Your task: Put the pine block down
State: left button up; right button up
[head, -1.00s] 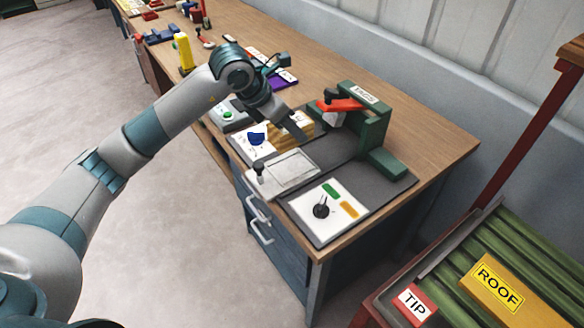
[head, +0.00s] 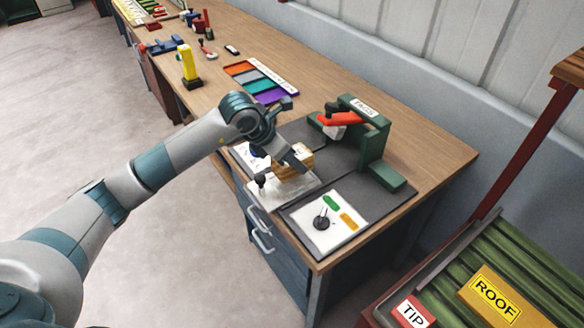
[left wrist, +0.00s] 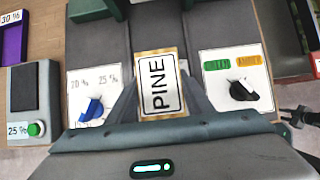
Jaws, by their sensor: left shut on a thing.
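The pine block (head: 300,162) is light wood with a label reading PINE, which faces the camera in the left wrist view (left wrist: 158,85). My left gripper (head: 294,160) is shut on it, with one finger on each side in the left wrist view (left wrist: 160,100). In the head view the block is over the back part of a pale metal plate (head: 290,197) with a black knob at its left. I cannot tell whether the block touches the plate. The plate is mostly hidden in the left wrist view. My right gripper is in neither view.
A green TAGS press (head: 375,140) with a red lever (head: 340,118) stands behind the plate. A dial panel (head: 325,222) lies to the right, and a blue-knob panel (left wrist: 90,100) to the left. A yellow post (head: 187,65) stands farther along the bench.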

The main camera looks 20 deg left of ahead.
aim_at(292, 169)
pick_arm(q)
notch_tip(292, 169, down, 3)
jog(key=shift+f+p, duration=0.15)
jog(key=shift+p, duration=0.5)
jog(key=shift+f, duration=0.15)
jog(key=shift+f, duration=0.15)
jog(key=o, duration=1.3)
jog(key=shift+c, duration=0.2)
jog(key=shift+r, duration=0.25)
